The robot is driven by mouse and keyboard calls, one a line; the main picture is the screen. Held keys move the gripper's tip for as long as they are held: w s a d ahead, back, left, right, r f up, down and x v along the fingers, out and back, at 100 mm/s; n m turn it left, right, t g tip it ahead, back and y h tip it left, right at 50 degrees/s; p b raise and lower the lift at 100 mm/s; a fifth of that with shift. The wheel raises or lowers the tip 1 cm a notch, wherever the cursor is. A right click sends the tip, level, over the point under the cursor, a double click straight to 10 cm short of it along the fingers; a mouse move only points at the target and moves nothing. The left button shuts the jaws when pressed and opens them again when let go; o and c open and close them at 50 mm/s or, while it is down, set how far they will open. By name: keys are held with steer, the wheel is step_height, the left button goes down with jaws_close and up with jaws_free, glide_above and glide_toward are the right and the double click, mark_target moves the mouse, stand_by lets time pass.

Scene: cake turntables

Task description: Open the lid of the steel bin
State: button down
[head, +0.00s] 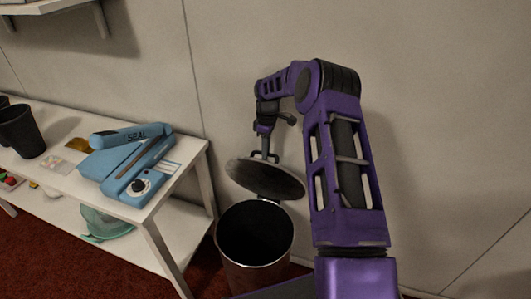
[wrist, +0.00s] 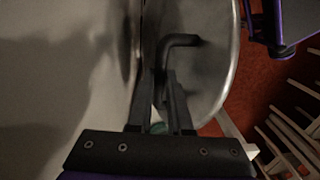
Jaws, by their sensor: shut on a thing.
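The steel bin (head: 255,274) stands on the floor against the wall, and its dark inside shows from above. Its round grey lid (head: 262,181) is raised and tilted over the bin's back rim. Whether the lid's lower edge touches the rim I cannot tell. My gripper (head: 265,152) is above the lid, shut on the lid handle. In the wrist view the lid (wrist: 215,70) fills the upper middle, with the bent dark bar of the lid handle (wrist: 184,40) at my fingertips (wrist: 163,82). The exact contact is partly hidden by the fingers.
A white table (head: 175,205) stands left of the bin. It bears a blue sealing machine (head: 135,165) and a black cup (head: 20,132). A greenish bowl (head: 104,223) sits on its lower shelf. The wall is close behind the lid. Pale slatted bars (wrist: 285,140) show in the wrist view.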

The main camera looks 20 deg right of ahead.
steer(key=shift+d+f, duration=0.3)
steer(key=shift+s, duration=0.1)
steer(key=c, duration=1.1)
jaws_free()
steer(key=shift+o, duration=1.3)
steer(key=shift+r, duration=0.1)
steer(key=shift+w+a+r, duration=0.1)
steer(key=shift+w+r, duration=0.1)
steer(key=shift+r, duration=0.15)
step_height(320, 180, up, 17)
steer(key=p, duration=0.1)
steer(key=shift+w+d, duration=0.3)
steer(key=shift+w, duration=0.1)
steer(key=shift+f, duration=0.15)
